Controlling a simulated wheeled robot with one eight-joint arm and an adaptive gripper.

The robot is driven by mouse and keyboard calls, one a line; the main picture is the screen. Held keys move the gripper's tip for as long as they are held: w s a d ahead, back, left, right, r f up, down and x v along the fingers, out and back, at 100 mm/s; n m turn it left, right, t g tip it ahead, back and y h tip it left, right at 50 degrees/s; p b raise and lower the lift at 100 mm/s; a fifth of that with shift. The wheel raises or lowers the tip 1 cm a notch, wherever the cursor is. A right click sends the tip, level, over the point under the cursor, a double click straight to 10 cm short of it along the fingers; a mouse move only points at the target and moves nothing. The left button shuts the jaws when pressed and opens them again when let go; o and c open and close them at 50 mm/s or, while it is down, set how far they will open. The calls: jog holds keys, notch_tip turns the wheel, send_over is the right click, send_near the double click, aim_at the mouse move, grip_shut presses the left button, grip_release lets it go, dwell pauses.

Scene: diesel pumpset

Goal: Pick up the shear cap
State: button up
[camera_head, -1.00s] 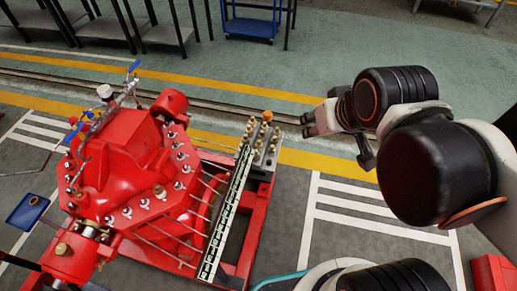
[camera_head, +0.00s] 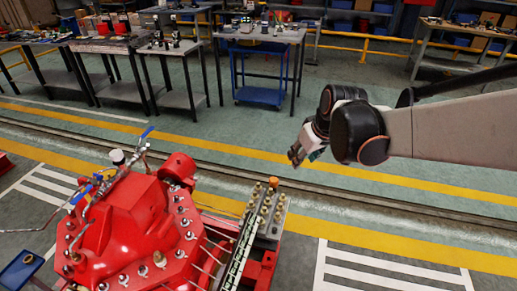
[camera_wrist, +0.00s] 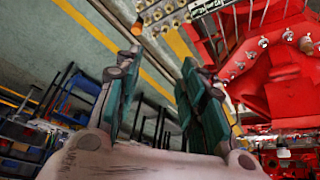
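A small orange cap (camera_head: 273,183) stands on top of a grey metal block at the right end of the red pump; it seems to be the shear cap, though nothing labels it. In the wrist view the orange cap (camera_wrist: 137,27) shows near the top, beyond the left fingertip. My gripper (camera_head: 296,155) is above and behind the cap, to its right in the head view, and does not touch it. In the wrist view my gripper (camera_wrist: 160,62) has its two green-padded fingers apart, with nothing between them.
The red pump (camera_head: 130,235) with studs and pipes fills the lower left. Brass fittings (camera_head: 262,208) crowd the grey block (camera_head: 275,222) around the cap. Workbenches (camera_head: 262,36) and a blue cart (camera_head: 262,95) stand at the back. The floor right of the pump is clear.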

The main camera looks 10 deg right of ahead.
jog(key=w+d+f+n, duration=0.1)
jog(key=w+f+n, duration=0.1)
jog(key=w+f, duration=0.55)
jog(key=n+g+y, duration=0.2)
jog(key=n, duration=0.1)
send_over(279, 214)
jog(key=s+d, duration=0.2)
jog(key=d, duration=0.1)
notch_tip(279, 214, down, 19)
jog(key=shift+n, duration=0.7)
jog(key=f, duration=0.7)
jog(key=w+a+f+b, duration=0.1)
jog(key=f, duration=0.6)
jog(key=f+b, duration=0.1)
jog(key=f, duration=0.5)
jog(key=shift+w+a+f, duration=0.3)
jog(key=shift+a+f, duration=0.1)
jog(key=b+x, duration=0.2)
jog(key=x, duration=0.1)
jog(key=b+x, duration=0.1)
jog(key=x, duration=0.1)
jog(key=shift+s+a+f, duration=0.1)
jog(key=shift+s+f, duration=0.1)
jog(key=shift+s, duration=0.05)
jog(key=shift+r, duration=0.1)
jog(key=c, duration=0.7)
